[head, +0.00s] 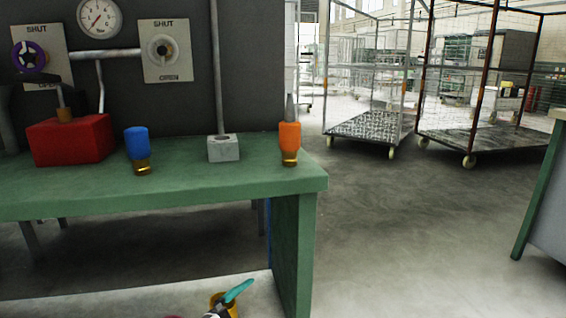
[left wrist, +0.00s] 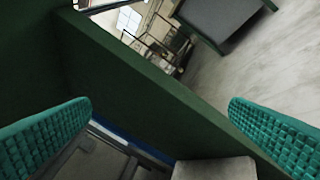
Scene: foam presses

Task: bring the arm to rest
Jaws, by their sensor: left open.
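My left gripper (left wrist: 160,112) is open in the left wrist view, with a teal ribbed finger at each side and nothing between them. Behind the fingers is the dark green side of the bench. In the head view a teal finger (head: 238,290) and a gold-coloured part show at the bottom edge, low in front of the green bench (head: 285,182), near its right leg. The rest of that arm is cut off by the frame. My right gripper is in neither view.
On the bench stand a red block (head: 72,141), a blue-topped fitting (head: 137,146), a grey block (head: 223,149) and an orange-topped fitting (head: 289,140). A panel with a gauge (head: 100,16) and valves rises behind. Wire carts (head: 368,125) stand at the back right; floor between is clear.

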